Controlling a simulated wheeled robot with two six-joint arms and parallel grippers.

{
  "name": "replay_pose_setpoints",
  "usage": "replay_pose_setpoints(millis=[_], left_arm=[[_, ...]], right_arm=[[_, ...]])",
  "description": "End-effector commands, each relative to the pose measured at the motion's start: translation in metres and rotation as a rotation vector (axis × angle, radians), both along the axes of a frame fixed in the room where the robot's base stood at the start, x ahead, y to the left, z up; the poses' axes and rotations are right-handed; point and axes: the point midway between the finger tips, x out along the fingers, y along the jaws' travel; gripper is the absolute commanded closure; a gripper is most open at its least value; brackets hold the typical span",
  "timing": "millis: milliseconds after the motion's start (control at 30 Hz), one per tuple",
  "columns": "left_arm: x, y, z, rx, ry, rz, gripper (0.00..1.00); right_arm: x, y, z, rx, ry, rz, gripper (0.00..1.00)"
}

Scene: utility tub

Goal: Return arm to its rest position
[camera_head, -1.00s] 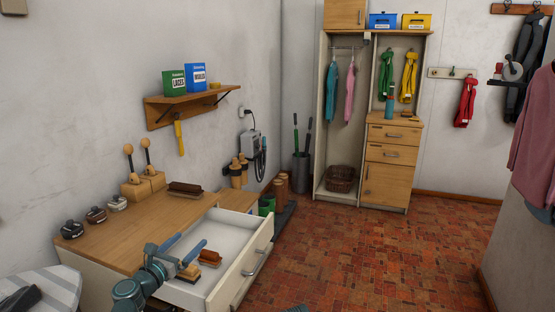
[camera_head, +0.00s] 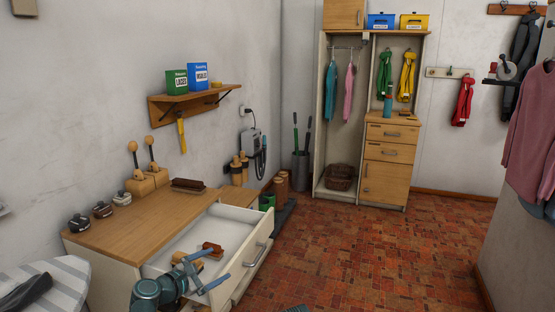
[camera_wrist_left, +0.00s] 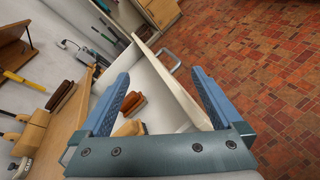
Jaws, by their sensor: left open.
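My left gripper (camera_head: 204,274) is above the near end of the open drawer (camera_head: 188,234) in the head view. Its blue fingers are spread and hold nothing; they also show wide apart in the left wrist view (camera_wrist_left: 165,88). In the drawer lie a reddish-brown brush (camera_head: 213,249) and a tan brush with dark bristles, which shows better in the left wrist view (camera_wrist_left: 131,128). In the head view my gripper partly hides the tan brush. My right gripper is not clearly in view.
The wooden bench top (camera_head: 150,217) holds several round tins, two knobbed wooden blocks and a brown brush (camera_head: 188,185). A striped board (camera_head: 58,282) stands at the near left. The tiled floor (camera_head: 350,250) right of the drawer is clear.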

Motion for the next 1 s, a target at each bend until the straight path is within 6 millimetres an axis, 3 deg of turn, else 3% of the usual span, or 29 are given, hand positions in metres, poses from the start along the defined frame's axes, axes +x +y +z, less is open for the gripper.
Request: replay_pose_setpoints(millis=[167, 300, 500, 767, 833, 1000], left_arm=[[-0.029, -0.037, -0.043, 0.378, -0.019, -0.244, 0.0], [-0.071, -0.058, -0.092, 0.787, -0.042, -0.573, 0.0], [-0.128, -0.05, -0.141, 1.244, -0.059, -1.068, 0.0], [-0.179, -0.017, -0.16, 1.553, -0.037, -1.588, 0.0], [-0.185, -0.027, -0.179, 1.571, -0.049, -1.658, 0.0], [-0.198, -0.057, -0.204, 1.583, -0.077, -1.75, 0.0]], right_arm=[[0.0, 0.0, 0.0, 0.0, 0.0, 0.0, 1.0], [0.0, 0.0, 0.0, 0.0, 0.0, 0.0, 1.0], [0.0, 0.0, 0.0, 0.0, 0.0, 0.0, 1.0], [0.0, 0.0, 0.0, 0.0, 0.0, 0.0, 1.0], [0.0, 0.0, -0.018, -0.001, 0.0, 0.0, 1.0], [0.0, -0.001, -0.043, -0.003, -0.001, 0.001, 1.0]])
